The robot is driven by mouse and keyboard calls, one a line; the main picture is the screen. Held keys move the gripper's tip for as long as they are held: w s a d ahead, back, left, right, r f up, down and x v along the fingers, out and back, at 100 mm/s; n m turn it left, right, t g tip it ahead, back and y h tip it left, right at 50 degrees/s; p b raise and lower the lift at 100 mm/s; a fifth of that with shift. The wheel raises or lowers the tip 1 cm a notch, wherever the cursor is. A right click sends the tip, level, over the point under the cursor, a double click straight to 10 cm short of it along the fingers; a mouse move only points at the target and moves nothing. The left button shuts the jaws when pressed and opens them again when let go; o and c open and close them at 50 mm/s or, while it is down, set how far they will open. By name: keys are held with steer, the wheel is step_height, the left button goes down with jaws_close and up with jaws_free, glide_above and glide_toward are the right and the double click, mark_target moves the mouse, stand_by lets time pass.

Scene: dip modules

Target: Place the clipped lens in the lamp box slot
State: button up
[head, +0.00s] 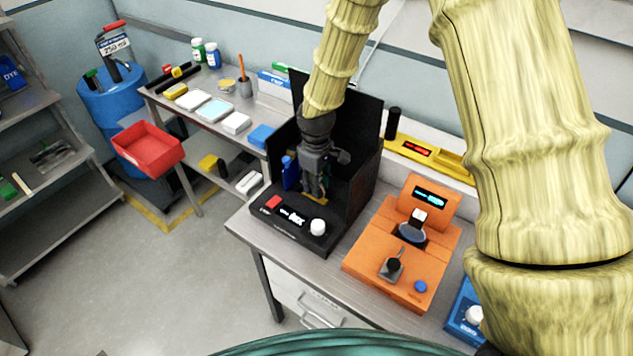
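A black open-fronted box (362,165), which looks like the lamp box, stands on the bench. Its front panel has a red button, a white label and a white knob. My gripper (316,188) points down inside this box, close above its floor. A small orange-yellow piece (318,201) shows at the fingertips; I cannot tell whether it is held or part of the box. The clipped lens and the slot cannot be made out clearly, as the gripper covers that area. The finger gap is too small and dark to read.
A blue bottle-like item (290,173) is just left of my gripper. The box's dark walls rise behind and to the right. An orange instrument (383,250) with a display stands right of it.

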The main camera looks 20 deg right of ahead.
steer(key=shift+o, duration=0.8)
steer(key=shift+r, duration=0.1)
steer(key=shift+r+b, duration=1.55)
steer(key=shift+r, duration=4.55)
steer(key=shift+c, duration=0.3)
